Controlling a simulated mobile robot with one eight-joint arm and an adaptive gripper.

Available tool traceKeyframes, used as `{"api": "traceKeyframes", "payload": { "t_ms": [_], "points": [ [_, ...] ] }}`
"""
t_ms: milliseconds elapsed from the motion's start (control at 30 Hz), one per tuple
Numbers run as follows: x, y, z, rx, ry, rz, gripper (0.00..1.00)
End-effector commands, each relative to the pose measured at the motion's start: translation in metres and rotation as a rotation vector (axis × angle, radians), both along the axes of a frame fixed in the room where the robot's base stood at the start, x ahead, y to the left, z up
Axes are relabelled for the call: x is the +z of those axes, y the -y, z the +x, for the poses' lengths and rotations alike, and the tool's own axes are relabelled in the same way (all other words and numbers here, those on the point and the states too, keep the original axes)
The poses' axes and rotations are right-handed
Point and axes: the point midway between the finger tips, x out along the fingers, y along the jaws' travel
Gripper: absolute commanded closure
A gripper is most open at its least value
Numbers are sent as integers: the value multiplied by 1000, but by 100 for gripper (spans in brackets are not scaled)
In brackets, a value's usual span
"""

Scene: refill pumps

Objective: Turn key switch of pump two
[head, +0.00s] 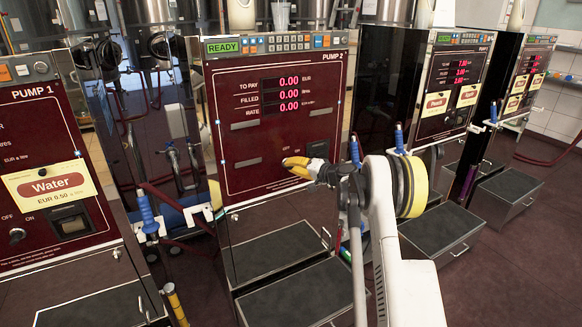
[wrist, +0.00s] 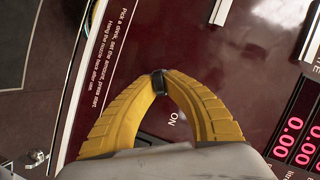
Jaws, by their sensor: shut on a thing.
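Pump two (head: 275,110) stands in the middle of the head view, with a dark red front panel, a green READY display and red 0.00 readouts. My gripper (head: 288,164) reaches its lower panel from the right. In the wrist view its yellow fingers (wrist: 159,80) are closed on the small dark key switch (wrist: 159,84), beside the label ON. The fingers cover most of the switch, and its angle is hard to tell. In the head view the switch is hidden behind the gripper.
Pump one (head: 40,150) stands at the left with a Water label and its own switch. More pumps (head: 455,90) stand at the right. Blue-handled nozzles (head: 147,213) hang between the pumps. Grey-topped steps (head: 295,295) jut out below the panels.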

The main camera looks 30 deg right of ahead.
Motion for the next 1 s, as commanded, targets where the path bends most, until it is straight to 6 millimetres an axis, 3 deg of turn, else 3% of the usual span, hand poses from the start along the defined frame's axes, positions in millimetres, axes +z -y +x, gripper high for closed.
{"api": "traceKeyframes", "payload": {
  "t_ms": [500, 600, 1000],
  "points": [
    [0, 0, 0, 0, 0, 22, 100],
    [0, 0, 0, 0, 0, 22, 68],
    [2, 3, -7, 0, -1, 22, 68]
  ]
}}
